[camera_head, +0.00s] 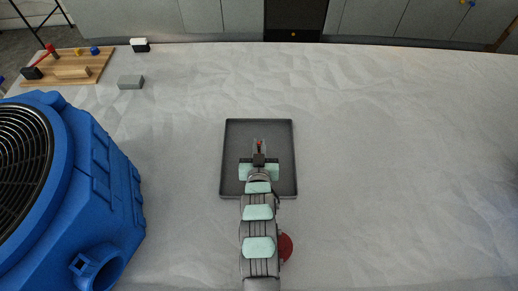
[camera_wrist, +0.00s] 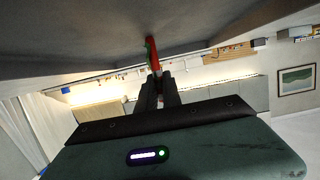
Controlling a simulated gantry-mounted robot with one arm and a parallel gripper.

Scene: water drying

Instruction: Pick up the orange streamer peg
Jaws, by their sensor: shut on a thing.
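The orange streamer peg (camera_head: 259,144) is a small, thin red-orange piece over the dark grey tray (camera_head: 287,133) in the head view. My gripper (camera_head: 259,154) is shut on it above the tray. In the wrist view the peg (camera_wrist: 154,56) stands out past the fingertips of my gripper (camera_wrist: 156,78), with a green strip along its side. Its far end is close to a dark grey surface; I cannot tell whether they touch. The fingers hide its near end.
A large blue blower (camera_head: 120,175) stands at the left. A wooden board (camera_head: 92,66) with small items, a grey block (camera_head: 131,82) and a black-and-white block (camera_head: 140,45) lie at the back left. A red round thing (camera_head: 286,246) is beside my arm. The right side is clear.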

